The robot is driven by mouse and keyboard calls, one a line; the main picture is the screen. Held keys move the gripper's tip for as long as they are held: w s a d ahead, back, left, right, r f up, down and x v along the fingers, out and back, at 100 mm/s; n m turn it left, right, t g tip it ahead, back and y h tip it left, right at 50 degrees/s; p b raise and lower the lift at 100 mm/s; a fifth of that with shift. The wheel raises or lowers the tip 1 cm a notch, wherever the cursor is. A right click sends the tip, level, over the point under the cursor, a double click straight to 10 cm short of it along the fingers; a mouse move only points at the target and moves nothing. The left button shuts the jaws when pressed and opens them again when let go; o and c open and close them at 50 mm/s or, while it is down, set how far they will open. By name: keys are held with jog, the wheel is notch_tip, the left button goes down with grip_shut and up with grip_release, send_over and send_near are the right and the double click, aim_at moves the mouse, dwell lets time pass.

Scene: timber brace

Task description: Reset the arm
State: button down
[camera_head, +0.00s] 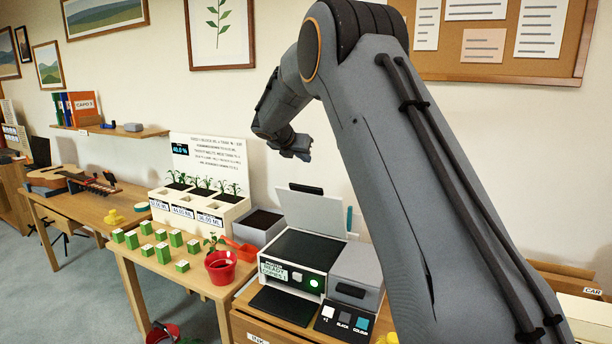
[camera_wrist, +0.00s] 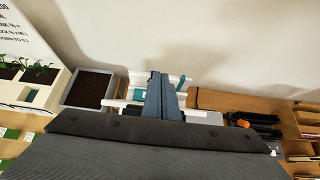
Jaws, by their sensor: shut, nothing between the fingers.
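My arm rises from the lower right of the head view and bends over at the top. My gripper (camera_head: 302,153) hangs at its end, in the air above the copier, near the wall. In the wrist view my gripper (camera_wrist: 163,88) points away from the camera with its two fingers together. It is shut and holds nothing. It is apart from the copier (camera_head: 304,262) below it.
A table with a white planter (camera_head: 200,208), several green boxes (camera_head: 176,238) and a red pot (camera_head: 220,266) stands left of the copier. A dark soil tray (camera_wrist: 88,88) is beside the planter. A cork board (camera_head: 545,40) hangs on the wall behind my arm.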

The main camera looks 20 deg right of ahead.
jog(key=s+a+f+m+g+y, duration=0.2)
jog(key=s+f+m, duration=0.5)
jog(key=s, duration=0.9)
jog(key=s+a+f+m+g+y, duration=0.2)
jog(key=s+f+m, duration=0.4)
jog(key=s+m, duration=0.5)
jog(key=s+a+f+m+g+y, duration=0.2)
jog(key=s+f+m, duration=0.5)
jog(key=s, duration=1.6)
jog(key=shift+a+f+m+g+y+b, duration=0.35)
jog(key=shift+a+m+y, duration=0.35)
jog(key=shift+a+m, duration=0.5)
jog(key=shift+d, duration=0.15)
